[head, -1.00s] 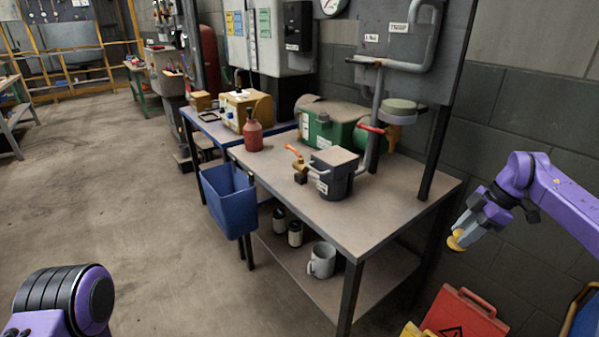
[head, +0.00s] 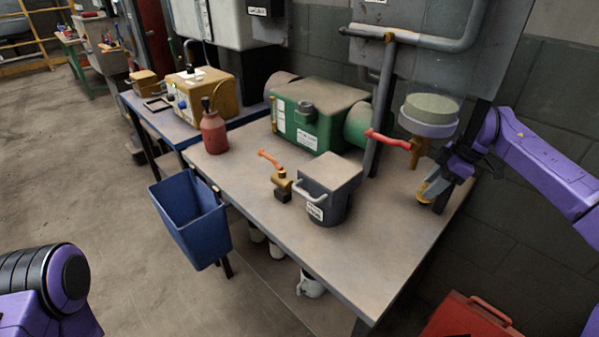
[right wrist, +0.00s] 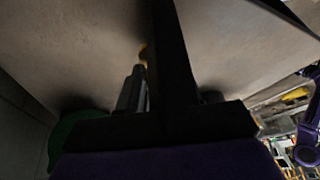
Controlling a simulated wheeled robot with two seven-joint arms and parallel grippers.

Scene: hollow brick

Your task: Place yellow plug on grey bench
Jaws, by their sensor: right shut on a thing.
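The grey bench (head: 345,255) stands in the middle of the head view, its top worn and brownish. My right gripper (head: 430,188) is over the bench's right end, near the wall side. It is shut on the small yellow plug (head: 423,187), which shows at the fingertips, mostly covered by the fingers. I cannot tell whether the plug touches the bench top. In the right wrist view a bit of the yellow plug (right wrist: 144,53) shows past the dark fingers, with the bench top (right wrist: 90,45) behind. My left arm shows at lower left; its gripper is out of frame.
On the bench are a dark grey container (head: 328,192), a brass valve with orange handle (head: 282,180), a green machine (head: 318,115) and a red bottle (head: 214,133). A pipe with a red lever (head: 388,140) rises by my right gripper. The front right top is clear.

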